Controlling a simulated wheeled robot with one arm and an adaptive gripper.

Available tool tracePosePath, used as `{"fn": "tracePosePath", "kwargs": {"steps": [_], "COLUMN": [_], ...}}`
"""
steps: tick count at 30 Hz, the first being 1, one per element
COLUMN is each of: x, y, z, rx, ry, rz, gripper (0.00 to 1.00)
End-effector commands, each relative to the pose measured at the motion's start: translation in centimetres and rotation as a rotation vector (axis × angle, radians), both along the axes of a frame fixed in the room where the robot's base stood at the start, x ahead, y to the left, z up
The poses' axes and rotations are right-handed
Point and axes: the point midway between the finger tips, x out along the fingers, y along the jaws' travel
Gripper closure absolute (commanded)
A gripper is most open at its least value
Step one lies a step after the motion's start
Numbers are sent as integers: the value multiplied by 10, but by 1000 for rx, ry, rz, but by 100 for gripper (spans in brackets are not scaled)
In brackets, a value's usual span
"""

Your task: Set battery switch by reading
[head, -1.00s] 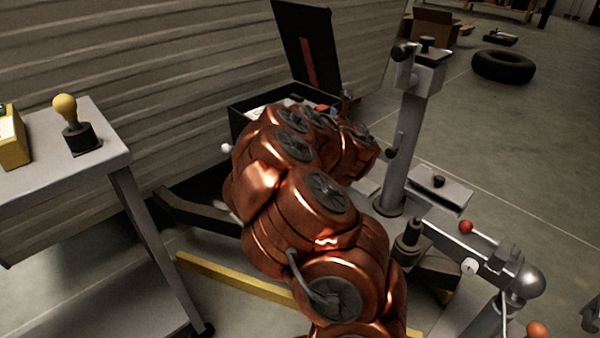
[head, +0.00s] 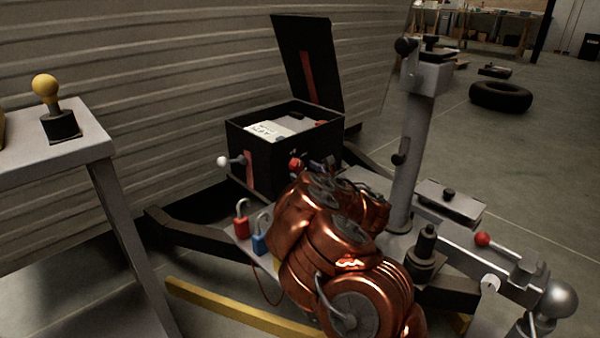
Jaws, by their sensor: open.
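The black battery box (head: 255,160) stands against the ribbed wall with its lid (head: 306,62) raised. Inside lies a pale block with a white label (head: 270,131); its print is too small to read. A red round knob (head: 296,163) shows at the box's front, just beyond my arm; I cannot tell whether it is the battery switch. No meter reading is legible. My copper arm rises from the bottom and covers the area right of the box's front. My gripper is hidden behind the arm's links.
A red padlock (head: 241,222) and a blue padlock (head: 260,242) sit left of my arm. A white ball knob (head: 222,161) sticks out left of the box. A grey bench (head: 60,150) stands left; a metal post (head: 408,155) and red-knobbed lever (head: 483,239) stand right.

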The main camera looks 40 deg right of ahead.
Motion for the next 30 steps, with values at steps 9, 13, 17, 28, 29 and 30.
{"fn": "tracePosePath", "kwargs": {"steps": [9, 13, 17, 28, 29, 30], "x": [27, 30, 30, 30, 30, 30], "y": [-2, -3, -3, -3, -3, -3], "z": [-1, -1, -1, -1, -1, -1], "rx": [1, 1, 1, 1, 1, 1], "ry": [1, 2, 2, 2, 2, 2], "rz": [-1, -4, -5, -5, -5, -4], "gripper": [30, 30, 30, 53, 56, 61]}}
